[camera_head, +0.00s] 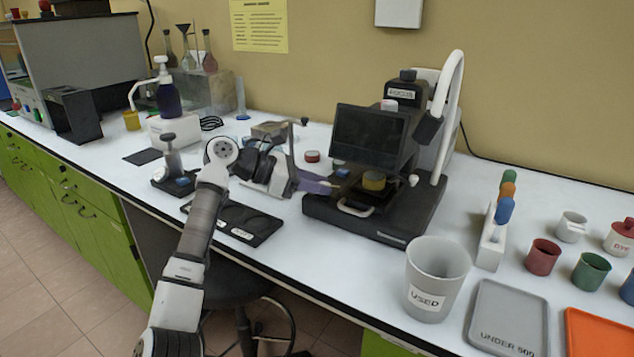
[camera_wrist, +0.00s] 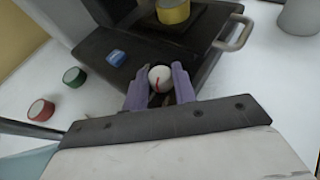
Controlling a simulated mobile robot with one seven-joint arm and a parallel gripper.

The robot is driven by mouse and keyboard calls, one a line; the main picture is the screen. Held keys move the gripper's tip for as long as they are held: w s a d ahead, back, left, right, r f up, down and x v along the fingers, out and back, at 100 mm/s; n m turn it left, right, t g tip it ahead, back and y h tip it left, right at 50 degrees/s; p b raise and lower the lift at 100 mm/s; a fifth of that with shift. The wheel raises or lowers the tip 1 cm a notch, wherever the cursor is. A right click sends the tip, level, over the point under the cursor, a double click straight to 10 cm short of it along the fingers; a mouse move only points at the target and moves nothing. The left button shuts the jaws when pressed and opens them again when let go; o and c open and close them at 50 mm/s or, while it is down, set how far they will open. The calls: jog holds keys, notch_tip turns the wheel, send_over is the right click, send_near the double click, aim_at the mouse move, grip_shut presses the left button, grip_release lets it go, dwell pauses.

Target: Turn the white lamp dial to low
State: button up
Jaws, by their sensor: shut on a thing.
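The white lamp dial (camera_wrist: 160,75) is a small round knob with a red line on its face, on the black base of the microscope. My gripper (camera_wrist: 160,88) has its two purple fingers shut on the dial, one on each side, in the wrist view. The dial's markings cannot be read, so its setting is unclear. In the head view my gripper (camera_head: 330,187) reaches in from the left to the base of the microscope (camera_head: 400,222), and its fingers hide the dial.
A blue button (camera_wrist: 115,57) sits left of the dial, and a metal handle (camera_wrist: 236,36) sticks out on the right. A yellow-sided dish (camera_head: 374,181) is on the stage. A grey cup labelled USED (camera_head: 437,280) stands right of the microscope. A black tray (camera_head: 250,222) lies below my arm.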

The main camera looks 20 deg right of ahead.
jog(key=m+g, duration=0.1)
jog(key=m+g+y+p, duration=0.1)
jog(key=m+g+p, duration=0.1)
jog(key=g, duration=0.1)
jog(key=shift+w+d+r+m+y, duration=0.1)
jog(key=shift+w+r+m+y, duration=0.1)
jog(key=shift+w+m+y, duration=0.15)
jog(key=shift+f+m+g+y+p, duration=0.1)
jog(key=shift+m+g+y+p, duration=0.25)
jog(key=shift+m+g+p, duration=0.25)
jog(key=shift+f+m+g, duration=0.1)
jog(key=shift+m+g, duration=0.25)
jog(key=shift+g, duration=0.05)
jog(key=shift+y, duration=0.3)
jog(key=o, duration=1)
jog(key=shift+f, duration=0.1)
